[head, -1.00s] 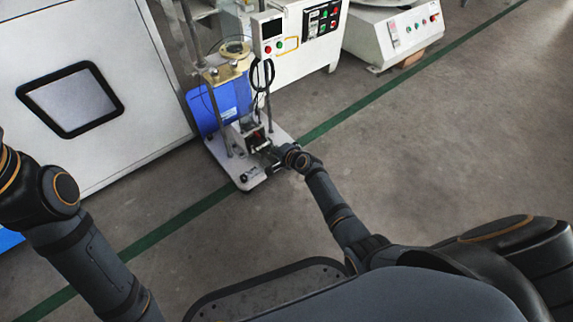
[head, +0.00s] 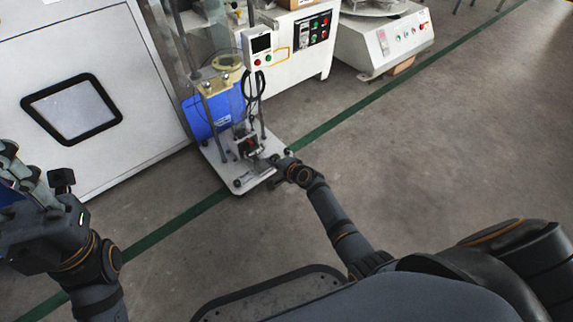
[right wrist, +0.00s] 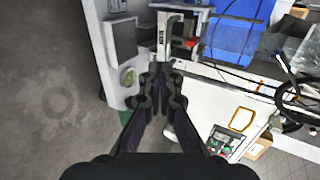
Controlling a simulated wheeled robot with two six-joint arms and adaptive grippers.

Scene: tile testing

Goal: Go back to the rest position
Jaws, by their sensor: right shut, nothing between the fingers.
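My right gripper (head: 262,167) is low in front of the test stand (head: 233,177), with its arm coming from the lower right. In the right wrist view its fingers (right wrist: 161,72) are shut and empty, over a white and grey part of the equipment. I cannot tell whether they touch anything. My left gripper (head: 25,175) is at the left edge of the head view, in front of the white cabinet. Its fingers are partly in view, and their opening is unclear.
A large white cabinet (head: 130,110) with a dark-framed window stands at the left. A blue drum-like part (head: 203,118) and a white control box (head: 300,55) are behind the stand. Another machine (head: 380,42) stands at the back right. The grey floor (head: 420,150) at the right is clear.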

